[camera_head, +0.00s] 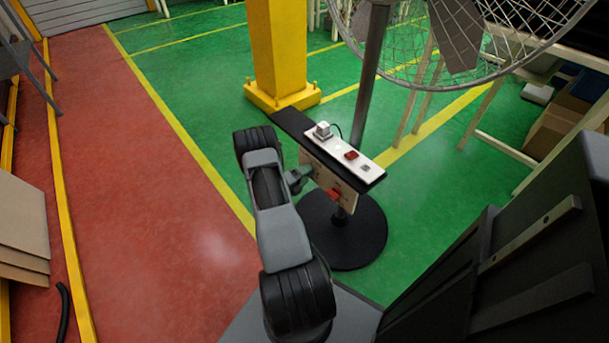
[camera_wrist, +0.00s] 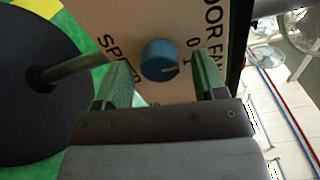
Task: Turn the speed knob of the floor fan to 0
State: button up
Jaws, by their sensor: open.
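The panel is lettered "SPEED" and "FLOOR FAN", with a 0 and a 1 beside the knob; the other marks are hidden. The knob's mark points towards the right, near the 1. My gripper (camera_wrist: 160,84) is open, its two green-grey fingers on either side of the knob with gaps. In the head view my gripper (camera_head: 302,178) is at the left of the panel (camera_head: 318,181), and the knob is hidden. The floor fan (camera_head: 465,40) stands above.
A white strip (camera_head: 340,155) with a plug and a red switch lies on the black shelf (camera_head: 374,177) above the panel. A red part (camera_head: 334,194) sits on the panel. The fan's round black base (camera_head: 345,240) is on the green floor. A yellow column (camera_head: 278,50) stands behind.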

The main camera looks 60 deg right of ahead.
jog(key=p+v, duration=0.2)
jog(key=v, duration=1.1)
jog(key=shift+w+a, duration=0.2)
jog(key=shift+a, duration=0.15)
